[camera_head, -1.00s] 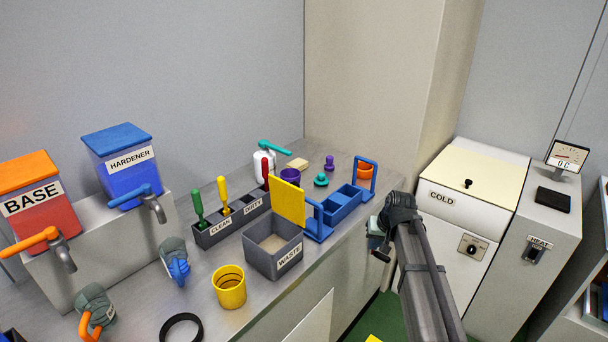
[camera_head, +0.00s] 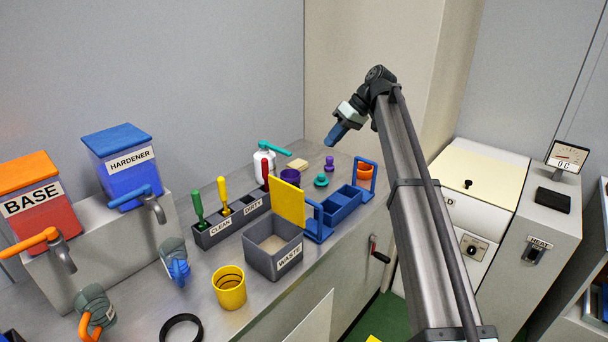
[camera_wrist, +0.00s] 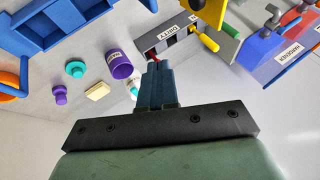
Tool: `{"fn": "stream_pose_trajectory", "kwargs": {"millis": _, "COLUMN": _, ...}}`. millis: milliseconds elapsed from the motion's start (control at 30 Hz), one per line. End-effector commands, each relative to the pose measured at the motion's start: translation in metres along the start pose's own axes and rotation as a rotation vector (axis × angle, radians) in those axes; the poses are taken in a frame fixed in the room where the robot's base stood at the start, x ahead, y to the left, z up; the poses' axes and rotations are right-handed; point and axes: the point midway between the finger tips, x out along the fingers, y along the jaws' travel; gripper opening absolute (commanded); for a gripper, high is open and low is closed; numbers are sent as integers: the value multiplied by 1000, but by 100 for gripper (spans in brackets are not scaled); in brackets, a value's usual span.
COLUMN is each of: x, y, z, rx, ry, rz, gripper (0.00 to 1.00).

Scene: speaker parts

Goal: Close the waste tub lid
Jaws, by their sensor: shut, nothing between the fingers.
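The grey waste tub (camera_head: 268,262), labelled WASTE, stands on the metal counter. Its yellow lid (camera_head: 289,204) stands upright at the tub's right back side, so the tub is open and its pale inside shows. My gripper (camera_head: 331,142) is shut and empty, raised in the air above the back of the counter, up and to the right of the lid and apart from it. In the wrist view the shut blue fingers (camera_wrist: 156,68) point toward the counter's back items.
A blue divided caddy (camera_head: 345,205) stands right of the lid. The CLEAN/DIRTY holder (camera_head: 232,228) with upright tools is behind the tub. A yellow cup (camera_head: 229,288) is in front. A white pump bottle (camera_head: 264,160) and a purple cup (camera_head: 290,176) stand at the back.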

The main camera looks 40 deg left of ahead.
Motion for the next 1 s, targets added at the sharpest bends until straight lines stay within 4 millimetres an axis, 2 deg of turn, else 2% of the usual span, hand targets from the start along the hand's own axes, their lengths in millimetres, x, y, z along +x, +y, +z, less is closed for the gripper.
{"fn": "stream_pose_trajectory", "kwargs": {"millis": 133, "x": 0, "y": -13, "z": 12, "rx": -123, "ry": -49, "rz": -65, "gripper": 0}}
{"fn": "stream_pose_trajectory", "kwargs": {"millis": 333, "x": 1, "y": -15, "z": 17, "rx": -214, "ry": -67, "rz": -79, "gripper": 0}}
{"fn": "stream_pose_trajectory", "kwargs": {"millis": 467, "x": 10, "y": -16, "z": 18, "rx": -223, "ry": -66, "rz": -78, "gripper": 0}}
{"fn": "stream_pose_trajectory", "kwargs": {"millis": 1000, "x": 98, "y": -22, "z": 25, "rx": -219, "ry": -67, "rz": -77, "gripper": 0}}
